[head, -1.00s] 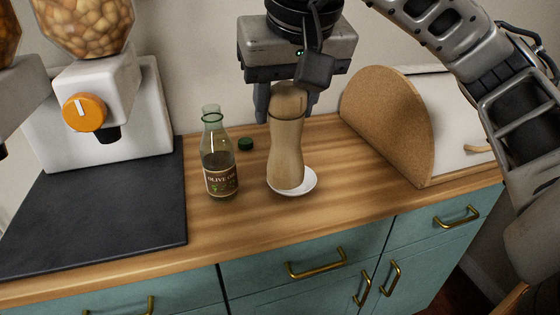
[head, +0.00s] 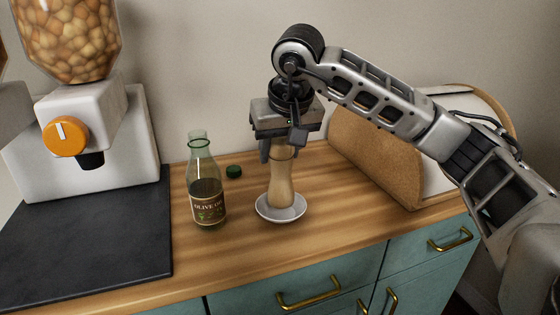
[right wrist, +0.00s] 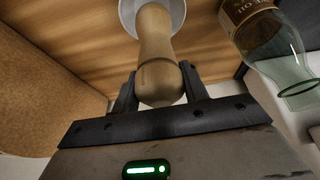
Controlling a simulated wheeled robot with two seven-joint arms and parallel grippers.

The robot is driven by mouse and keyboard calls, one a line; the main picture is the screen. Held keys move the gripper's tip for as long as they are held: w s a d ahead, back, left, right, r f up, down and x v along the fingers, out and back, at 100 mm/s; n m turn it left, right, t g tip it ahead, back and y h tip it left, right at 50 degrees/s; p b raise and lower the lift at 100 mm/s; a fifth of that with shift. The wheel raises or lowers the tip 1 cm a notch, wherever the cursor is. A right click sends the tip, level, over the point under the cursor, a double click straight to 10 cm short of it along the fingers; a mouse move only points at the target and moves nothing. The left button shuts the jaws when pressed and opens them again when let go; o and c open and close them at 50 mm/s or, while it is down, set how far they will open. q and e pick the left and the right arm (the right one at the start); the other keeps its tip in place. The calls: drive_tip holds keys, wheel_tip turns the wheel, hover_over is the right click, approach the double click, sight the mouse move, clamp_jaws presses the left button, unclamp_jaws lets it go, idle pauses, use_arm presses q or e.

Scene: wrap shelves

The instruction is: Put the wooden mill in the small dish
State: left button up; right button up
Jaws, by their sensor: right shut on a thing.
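The wooden mill (head: 281,182) is pale and waisted. It stands upright at the small white dish (head: 266,213), its base within the rim. My right gripper (head: 280,152) comes down from above and is shut on the mill's top. In the right wrist view the mill (right wrist: 155,50) sits between the two dark fingers (right wrist: 157,88), with its base over the dish (right wrist: 178,12). Whether the base touches the dish's floor is hard to tell. My left gripper is not in view.
A cork-ended bread bin (head: 375,160) stands at right. A dispenser (head: 85,140) and black mat (head: 90,235) are at left. Counter in front of the dish is clear.

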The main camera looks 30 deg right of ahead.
drive_tip(key=shift+a+f, duration=0.1)
drive_tip(key=shift+f, duration=1.15)
drive_tip(key=shift+f, duration=0.15)
drive_tip(key=o, duration=1.4)
drive_tip(key=shift+o, duration=0.2)
drive_tip(key=shift+s+r, duration=0.1)
drive_tip(key=shift+r, duration=0.3)
use_arm(q)
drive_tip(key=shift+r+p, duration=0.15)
drive_tip(key=shift+p, duration=0.45)
use_arm(e)
drive_tip(key=v, duration=1.1)
drive_tip(key=shift+r, duration=0.25)
